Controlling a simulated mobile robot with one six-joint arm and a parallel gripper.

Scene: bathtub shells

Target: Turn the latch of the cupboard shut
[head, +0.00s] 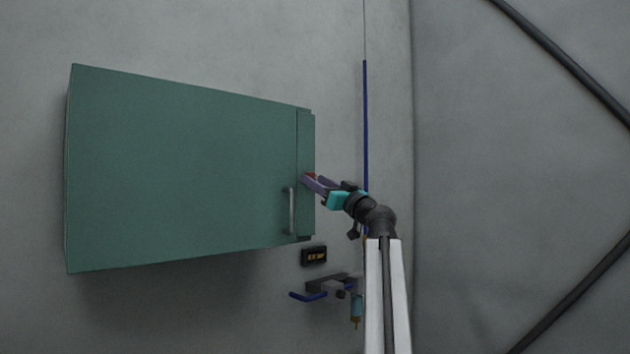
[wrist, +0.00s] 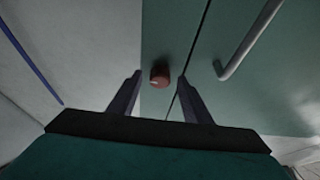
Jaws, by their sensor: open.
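The green cupboard (head: 180,170) hangs on the grey wall, with its door closed or nearly so; I cannot tell which. Its latch, a small reddish-brown knob (wrist: 160,76), sits on the narrow green strip beside the door seam. In the head view a bit of red (head: 310,176) shows at the fingertips. My gripper (head: 312,183) is at the cupboard's right edge. In the wrist view my gripper (wrist: 158,84) is open, with one finger on each side of the latch knob. I cannot tell whether either finger touches it.
A metal door handle (head: 291,210) stands out close to the left of my gripper; it also shows in the wrist view (wrist: 250,42). A small dark display box (head: 314,255) and a blue-handled fitting (head: 310,294) are on the wall below. A blue vertical pipe (head: 365,120) runs behind my arm.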

